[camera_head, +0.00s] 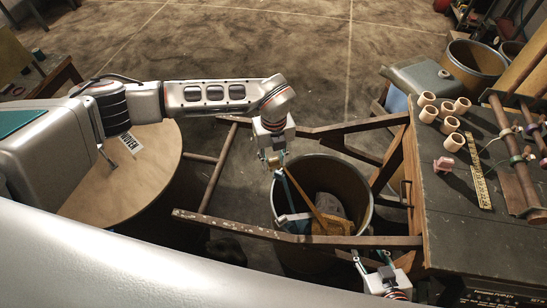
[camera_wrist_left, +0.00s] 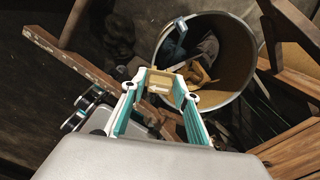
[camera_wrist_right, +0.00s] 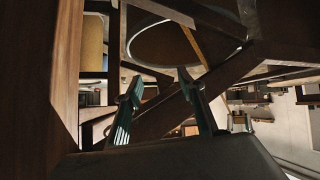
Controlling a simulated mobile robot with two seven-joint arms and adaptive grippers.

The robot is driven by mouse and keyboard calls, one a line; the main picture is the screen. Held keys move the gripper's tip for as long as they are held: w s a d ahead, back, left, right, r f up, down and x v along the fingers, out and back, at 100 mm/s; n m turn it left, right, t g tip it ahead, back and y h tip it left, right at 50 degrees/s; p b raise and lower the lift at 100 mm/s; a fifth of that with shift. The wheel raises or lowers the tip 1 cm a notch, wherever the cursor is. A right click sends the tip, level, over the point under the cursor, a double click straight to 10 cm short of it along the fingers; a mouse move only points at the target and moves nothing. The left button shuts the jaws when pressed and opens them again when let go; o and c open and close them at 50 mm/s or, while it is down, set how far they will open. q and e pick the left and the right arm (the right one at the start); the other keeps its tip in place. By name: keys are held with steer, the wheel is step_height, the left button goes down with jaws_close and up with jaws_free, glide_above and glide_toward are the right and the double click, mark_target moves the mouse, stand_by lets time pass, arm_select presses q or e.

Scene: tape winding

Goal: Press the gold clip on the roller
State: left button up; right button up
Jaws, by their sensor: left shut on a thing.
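My left gripper (camera_head: 276,160) hangs over the open barrel in the head view. In the left wrist view its fingers (camera_wrist_left: 160,88) are shut on a small tan-gold piece (camera_wrist_left: 160,76), seemingly the gold clip. The piece also shows small in the head view (camera_head: 273,162). My right gripper (camera_head: 372,259) is low at the bottom of the head view. In the right wrist view its fingers (camera_wrist_right: 158,88) are apart with nothing between them.
A wooden frame (camera_head: 290,237) surrounds the barrel (camera_head: 360,190). A round wooden tabletop (camera_head: 150,185) is at left.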

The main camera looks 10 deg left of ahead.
arm_select(q)
steer(key=n+p, duration=0.2)
steer(key=n, duration=0.4)
steer(key=shift+r+n, duration=0.15)
steer(key=shift+n, duration=0.25)
steer(key=n+p, duration=0.1)
steer(key=n, duration=0.5)
steer(key=shift+n, duration=0.4)
arm_select(e)
steer(key=r, duration=0.1)
steer(key=s+r, duration=0.1)
steer(key=shift+s+d+r+g, duration=0.15)
steer(key=shift+s+r+g, duration=0.05)
steer(key=shift+r+g, duration=0.1)
arm_select(q)
steer(key=m, duration=0.3)
steer(key=shift+p, duration=0.3)
steer(key=m, duration=1.1)
steer(key=shift+b, duration=0.3)
steer(key=m, duration=0.2)
steer(key=shift+m, duration=0.3)
